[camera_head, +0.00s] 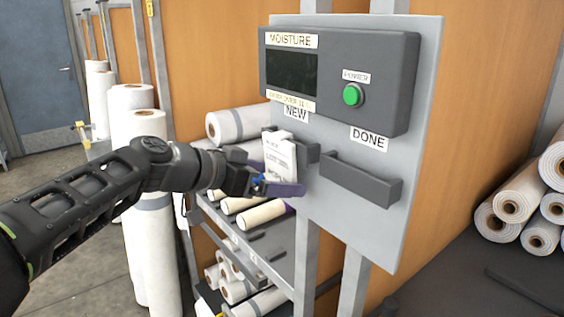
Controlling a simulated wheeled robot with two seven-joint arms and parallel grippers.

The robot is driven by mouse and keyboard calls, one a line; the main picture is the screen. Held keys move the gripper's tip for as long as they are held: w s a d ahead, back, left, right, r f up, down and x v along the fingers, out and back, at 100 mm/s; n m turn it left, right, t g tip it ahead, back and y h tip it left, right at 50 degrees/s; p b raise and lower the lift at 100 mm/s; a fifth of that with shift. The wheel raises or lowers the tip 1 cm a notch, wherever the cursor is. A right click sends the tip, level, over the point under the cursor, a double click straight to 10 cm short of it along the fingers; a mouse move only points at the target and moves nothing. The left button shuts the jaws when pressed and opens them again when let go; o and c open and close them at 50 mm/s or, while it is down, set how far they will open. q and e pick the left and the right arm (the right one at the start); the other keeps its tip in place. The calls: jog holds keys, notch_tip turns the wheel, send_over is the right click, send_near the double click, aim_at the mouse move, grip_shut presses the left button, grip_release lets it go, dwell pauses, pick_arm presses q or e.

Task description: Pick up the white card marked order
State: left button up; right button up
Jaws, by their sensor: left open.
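The white card (280,155) stands upright in the dark holder under the NEW label, on the grey panel. It bears small dark print that I cannot read. My left gripper (272,178) is open at the card, with one finger in front of the card's lower edge. The finger hides part of the card's bottom, and I cannot tell whether it touches the card. My right gripper is not in view.
A second holder (361,180) under the DONE label is empty. Above is a dark moisture box (338,78) with a green power button (352,95). Rolls lie on the rack (262,250) below and at the right (519,195). Tall white rolls (137,125) stand at left.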

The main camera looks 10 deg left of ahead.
pick_arm(q)
jog(key=c, duration=1.1)
jog(key=shift+o, duration=0.2)
jog(key=shift+w+a+r, duration=0.15)
jog(key=shift+a+r, duration=0.5)
jog(key=w+a+r, duration=0.1)
jog(key=a+r, duration=0.2)
jog(key=a, duration=0.3)
jog(key=w+a+r, duration=0.1)
jog(key=a+r, duration=0.2)
jog(key=a, duration=0.3)
jog(key=shift+w+a+r, duration=0.25)
jog(key=shift+w+r, duration=0.1)
